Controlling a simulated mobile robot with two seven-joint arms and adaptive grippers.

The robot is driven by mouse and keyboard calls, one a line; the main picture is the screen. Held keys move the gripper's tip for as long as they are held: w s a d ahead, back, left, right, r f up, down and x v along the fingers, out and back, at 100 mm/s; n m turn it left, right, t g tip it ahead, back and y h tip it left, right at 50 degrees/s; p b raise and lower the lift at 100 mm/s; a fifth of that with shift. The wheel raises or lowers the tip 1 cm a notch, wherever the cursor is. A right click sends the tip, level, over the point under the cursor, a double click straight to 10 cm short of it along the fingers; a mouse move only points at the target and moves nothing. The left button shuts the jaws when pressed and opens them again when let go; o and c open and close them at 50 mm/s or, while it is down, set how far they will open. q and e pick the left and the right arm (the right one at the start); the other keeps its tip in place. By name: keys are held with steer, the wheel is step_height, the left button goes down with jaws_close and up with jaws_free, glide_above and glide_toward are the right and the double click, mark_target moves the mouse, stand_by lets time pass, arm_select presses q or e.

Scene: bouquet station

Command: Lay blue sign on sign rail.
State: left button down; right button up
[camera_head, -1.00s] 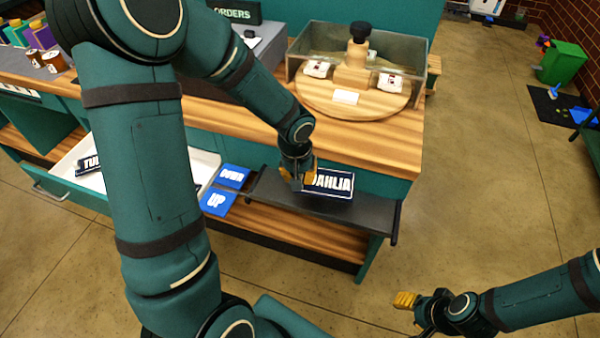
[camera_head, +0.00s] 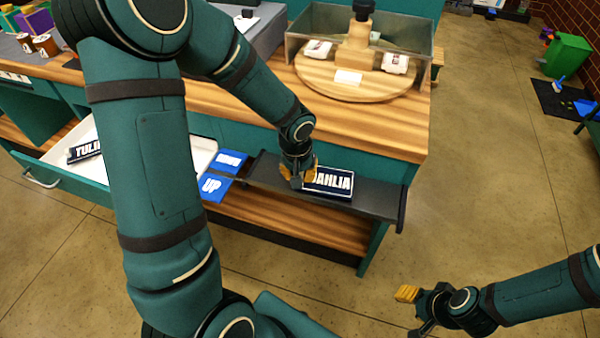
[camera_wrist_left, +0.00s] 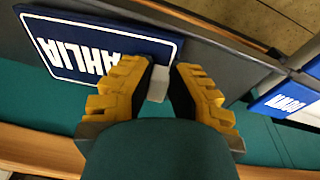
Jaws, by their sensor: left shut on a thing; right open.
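The blue sign (camera_head: 335,182), dark blue with a white border and the word DAHLIA, lies face up on the dark sign rail (camera_head: 375,204). It also shows in the left wrist view (camera_wrist_left: 85,48). My left gripper (camera_head: 298,180) is at the sign's left end in the head view. In the left wrist view its yellow fingers (camera_wrist_left: 160,85) close on a small pale tab at the sign's edge; the exact contact is partly hidden. My right gripper (camera_head: 414,313) is open and empty, low above the floor and away from the rail.
Brighter blue panels (camera_head: 214,187) sit left of the rail. An open white drawer (camera_head: 200,152) holds a dark TULIP sign (camera_head: 84,151), partly hidden by my arm. A wooden counter (camera_head: 390,130) with a round turntable (camera_head: 340,88) stands behind and above.

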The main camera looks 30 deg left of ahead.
stand_by(0.4)
arm_select(q)
steer(key=c, duration=1)
jaws_free()
steer(key=shift+r+p, duration=2.5)
steer(key=shift+r, duration=1)
